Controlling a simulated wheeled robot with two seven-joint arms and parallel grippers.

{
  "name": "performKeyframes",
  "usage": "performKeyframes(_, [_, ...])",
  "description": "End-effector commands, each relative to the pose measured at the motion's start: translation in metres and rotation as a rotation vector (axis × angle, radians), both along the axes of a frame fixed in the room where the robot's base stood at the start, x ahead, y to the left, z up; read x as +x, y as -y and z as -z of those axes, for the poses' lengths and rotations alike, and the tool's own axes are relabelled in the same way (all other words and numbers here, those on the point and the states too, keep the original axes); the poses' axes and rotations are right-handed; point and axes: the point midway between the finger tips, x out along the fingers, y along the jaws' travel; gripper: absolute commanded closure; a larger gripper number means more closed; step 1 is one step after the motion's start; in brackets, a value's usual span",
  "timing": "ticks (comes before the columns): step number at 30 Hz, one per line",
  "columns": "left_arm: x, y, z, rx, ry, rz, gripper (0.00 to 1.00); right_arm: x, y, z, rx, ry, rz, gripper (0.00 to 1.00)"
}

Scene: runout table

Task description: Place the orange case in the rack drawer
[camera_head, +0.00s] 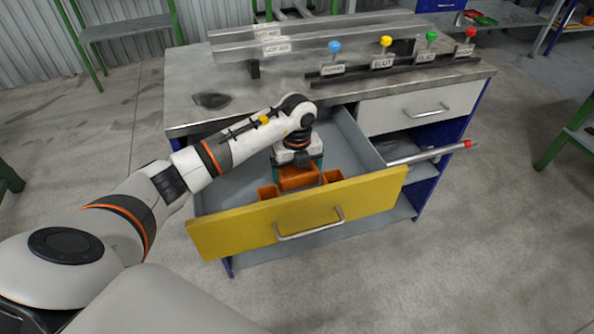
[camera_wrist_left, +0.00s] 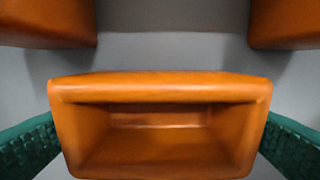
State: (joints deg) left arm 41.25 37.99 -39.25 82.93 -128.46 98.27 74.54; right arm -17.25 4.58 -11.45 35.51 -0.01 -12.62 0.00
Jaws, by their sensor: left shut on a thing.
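An orange case (camera_head: 299,181), an open-topped bin, is between the green fingers of my left gripper (camera_head: 298,164), inside the pulled-out drawer with the yellow front (camera_head: 240,226). In the left wrist view the case (camera_wrist_left: 160,88) is empty, with a green finger of the gripper (camera_wrist_left: 160,135) against each side. I cannot tell whether the case rests on the drawer's grey floor or hangs just above it. Two more orange cases stand in the drawer, one to the left (camera_head: 268,191) and one to the right (camera_head: 333,176). My right gripper is not in view.
The worktable (camera_head: 190,90) above the drawer carries metal rails and several coloured knobs with labels. A white drawer (camera_head: 420,107) at the right is shut. A metal bar with a red tip (camera_head: 430,154) sticks out at the right. Grey drawer floor shows around the cases.

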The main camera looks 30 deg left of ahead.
Motion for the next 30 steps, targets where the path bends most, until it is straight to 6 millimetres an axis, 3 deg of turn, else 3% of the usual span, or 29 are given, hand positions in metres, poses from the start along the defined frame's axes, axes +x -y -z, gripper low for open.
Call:
performKeyframes(2, [0.0, 0.0, 0.003, 0.0, 0.0, 0.0, 0.31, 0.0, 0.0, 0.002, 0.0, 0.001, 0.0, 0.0])
performKeyframes(3, [0.0, 0.0, 0.002, 0.0, 0.0, 0.0, 0.0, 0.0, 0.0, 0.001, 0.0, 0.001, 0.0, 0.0])
performKeyframes(14, [0.001, 0.0, -0.009, 0.0, 0.004, 0.0, 0.0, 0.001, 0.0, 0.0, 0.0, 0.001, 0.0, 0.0])
performKeyframes(24, [0.001, 0.0, -0.079, 0.0, 0.006, 0.001, 0.0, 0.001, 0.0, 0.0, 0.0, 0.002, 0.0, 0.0])
performKeyframes(30, [0.001, 0.0, -0.11, 0.0, 0.003, 0.0, 0.0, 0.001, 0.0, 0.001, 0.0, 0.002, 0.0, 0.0])
